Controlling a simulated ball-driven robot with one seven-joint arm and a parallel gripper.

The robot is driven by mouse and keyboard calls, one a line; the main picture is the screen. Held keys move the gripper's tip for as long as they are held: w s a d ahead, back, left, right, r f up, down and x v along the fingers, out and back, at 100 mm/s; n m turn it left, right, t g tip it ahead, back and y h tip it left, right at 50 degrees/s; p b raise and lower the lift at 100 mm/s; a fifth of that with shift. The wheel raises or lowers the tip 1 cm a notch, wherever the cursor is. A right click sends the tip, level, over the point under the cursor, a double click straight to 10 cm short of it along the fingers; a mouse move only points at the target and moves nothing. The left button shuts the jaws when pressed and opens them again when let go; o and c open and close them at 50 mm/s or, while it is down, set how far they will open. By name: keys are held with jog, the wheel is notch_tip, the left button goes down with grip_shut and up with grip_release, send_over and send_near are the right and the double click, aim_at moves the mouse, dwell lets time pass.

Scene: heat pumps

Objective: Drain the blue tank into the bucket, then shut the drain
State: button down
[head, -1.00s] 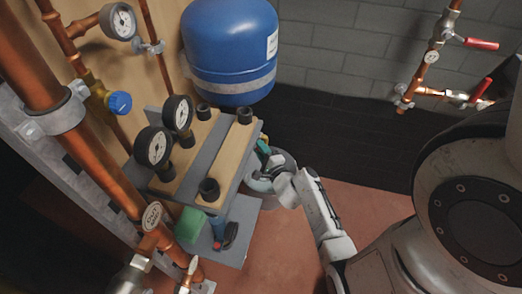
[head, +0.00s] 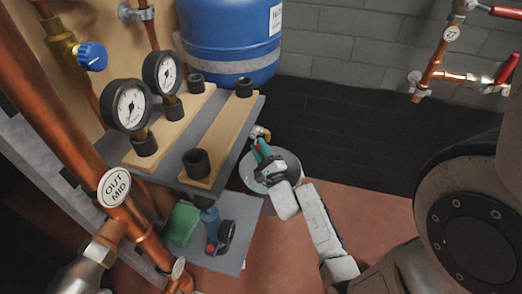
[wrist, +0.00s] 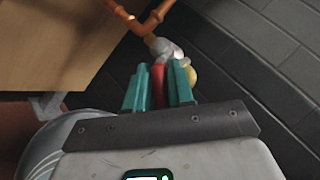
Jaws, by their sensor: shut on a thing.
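The blue tank (head: 232,38) stands at the back, its upper part cut off by the head view's edge. Below it, a brass drain valve (head: 262,132) sticks out past the shelf edge; it also shows in the wrist view (wrist: 189,76), on a copper pipe. My gripper (head: 261,147) has teal fingers and is at the valve, above the grey bucket (head: 285,160). In the wrist view my gripper (wrist: 158,82) is shut on the valve's red handle (wrist: 158,77). The bucket's wall (wrist: 62,140) shows at lower left there. I cannot see any water stream.
A shelf (head: 190,158) with two gauges (head: 128,105) and black cups (head: 196,163) stands left of my arm. A lower shelf (head: 240,225) holds a green block (head: 182,222) and a blue tool (head: 210,225). The dark wall is close behind the valve. Floor right of the bucket is clear.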

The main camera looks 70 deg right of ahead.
jog(key=shift+w+f+m+h+p, duration=0.1)
jog(key=shift+w+m+h+p, duration=0.15)
jog(key=shift+m+h, duration=0.3)
jog(key=shift+w+f+m+h+p, duration=0.1)
jog(key=shift+m+h+p, duration=0.3)
jog(key=shift+m, duration=0.25)
jog(key=shift+w+d+m+h+b, duration=0.1)
jog(key=shift+w+m+h+b, duration=0.2)
jog(key=shift+m+h, duration=0.65)
jog(key=shift+w+a+f+m+g+h+b, duration=0.2)
jog(key=shift+m+g+h, duration=0.75)
jog(key=shift+m, duration=0.65)
jog(key=shift+w+f+m+g+h, duration=0.1)
jog(key=shift+w+m+g+h, duration=0.25)
jog(key=shift+m+g+h, duration=0.9)
jog(key=shift+w+a+f+m+g+h+b, duration=0.1)
jog(key=shift+w+m+g+h, duration=0.35)
jog(key=shift+m, duration=1.45)
jog(key=shift+s, duration=0.2)
jog(key=c, duration=1.1)
grip_release()
jog(key=shift+f, duration=0.1)
jog(key=shift+s+f, duration=0.1)
jog(key=shift+s, duration=0.05)
